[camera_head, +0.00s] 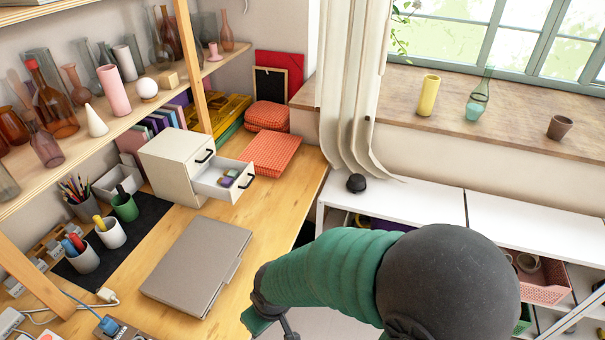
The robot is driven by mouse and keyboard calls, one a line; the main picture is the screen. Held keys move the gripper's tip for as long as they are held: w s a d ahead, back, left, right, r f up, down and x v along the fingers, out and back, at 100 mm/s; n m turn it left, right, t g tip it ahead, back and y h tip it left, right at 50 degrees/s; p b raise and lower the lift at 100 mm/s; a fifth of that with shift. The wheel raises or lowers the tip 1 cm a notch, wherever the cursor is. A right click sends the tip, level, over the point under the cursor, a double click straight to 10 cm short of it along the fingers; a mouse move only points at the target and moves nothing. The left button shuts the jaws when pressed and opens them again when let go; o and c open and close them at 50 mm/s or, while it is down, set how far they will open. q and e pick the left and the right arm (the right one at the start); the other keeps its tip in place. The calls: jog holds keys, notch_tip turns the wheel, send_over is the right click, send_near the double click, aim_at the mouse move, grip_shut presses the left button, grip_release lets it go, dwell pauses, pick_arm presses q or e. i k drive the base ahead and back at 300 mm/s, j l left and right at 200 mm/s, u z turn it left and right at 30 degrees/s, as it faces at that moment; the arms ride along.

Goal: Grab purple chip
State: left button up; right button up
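Small coloured chips (228,178) lie in the open upper drawer (210,188) of a white drawer box (176,160) on the wooden desk. One of them looks purple (226,182), beside greenish and yellowish ones; they are too small to make out well. My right arm, with a green sleeve, reaches in from the lower right. My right gripper (272,325) is low at the desk's front edge, well in front of the drawer and apart from it. It is partly cut off by the bottom edge, so its opening is unclear. My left gripper is out of view.
A closed grey laptop (198,265) lies on the desk in front of the drawer box. Cups with pens (110,232) stand at left, and red checked boxes (270,154) behind. A wooden shelf with vases (115,92) overhangs the left. Bare desk (285,205) lies right of the drawer.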

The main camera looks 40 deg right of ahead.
aim_at(227, 183)
jog(key=z, duration=0.85)
jog(key=i+l, duration=0.1)
